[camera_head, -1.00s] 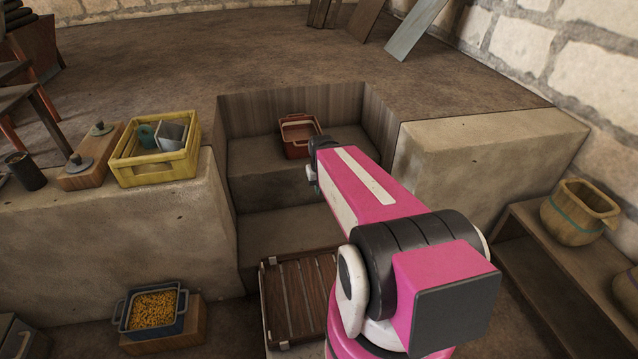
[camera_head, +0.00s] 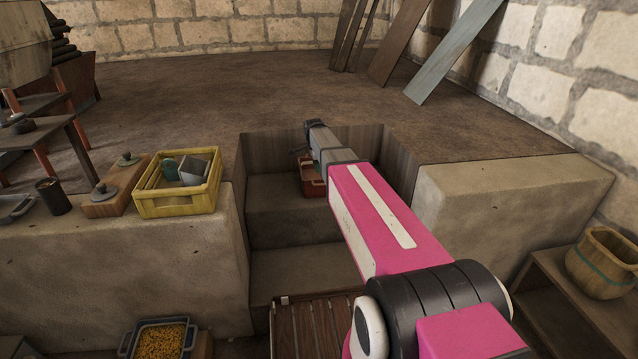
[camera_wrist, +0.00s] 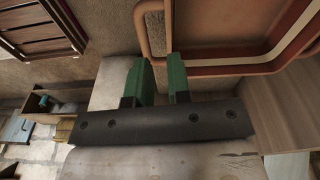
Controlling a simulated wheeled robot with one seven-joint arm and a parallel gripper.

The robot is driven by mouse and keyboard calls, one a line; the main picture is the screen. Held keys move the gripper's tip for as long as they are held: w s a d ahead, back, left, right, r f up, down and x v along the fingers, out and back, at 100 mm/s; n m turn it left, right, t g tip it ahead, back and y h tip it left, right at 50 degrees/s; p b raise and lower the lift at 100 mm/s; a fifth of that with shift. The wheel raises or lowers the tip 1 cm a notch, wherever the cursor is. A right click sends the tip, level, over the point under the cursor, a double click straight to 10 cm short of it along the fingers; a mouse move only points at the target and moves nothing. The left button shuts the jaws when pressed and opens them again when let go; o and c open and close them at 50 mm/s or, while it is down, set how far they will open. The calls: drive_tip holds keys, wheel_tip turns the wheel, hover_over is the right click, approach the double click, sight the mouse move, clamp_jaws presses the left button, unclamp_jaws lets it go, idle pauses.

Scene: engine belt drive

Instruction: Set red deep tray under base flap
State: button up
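The red deep tray (camera_head: 308,186) sits on the upper step of the recess, partly hidden behind my arm. In the wrist view the tray (camera_wrist: 235,70) fills the upper right, with its tan looped handle (camera_wrist: 143,38) beside my fingers. My gripper (camera_wrist: 162,72) has two green fingers, apart, with a gap between them. The fingertips are close to the handle and the tray's edge; I cannot tell whether they touch. My gripper (camera_head: 302,150) is only partly seen in the head view. A dark slatted wooden panel (camera_head: 310,325) lies low in front of the steps; I cannot tell if it is the base flap.
A yellow crate (camera_head: 178,205) stands on the left ledge, next to a wooden block with a lidded knob (camera_head: 115,190). A blue pot of yellow grains (camera_head: 158,340) is low left.

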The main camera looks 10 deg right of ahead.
drive_tip(key=w+m, duration=0.1)
drive_tip(key=w, duration=0.1)
hover_over(322, 190)
drive_tip(key=a, duration=0.1)
wheel_tip(322, 190, down, 5)
drive_tip(key=shift+w+r, duration=0.1)
drive_tip(key=shift+w, duration=0.05)
drive_tip(key=shift+d+f, duration=0.2)
drive_tip(key=shift+f, duration=0.65)
drive_tip(key=shift+d+f, duration=0.2)
drive_tip(key=shift+f, duration=0.7)
drive_tip(key=shift+d+f, duration=0.2)
drive_tip(key=shift+f, duration=0.65)
clamp_jaws()
drive_tip(key=shift+s, duration=0.2)
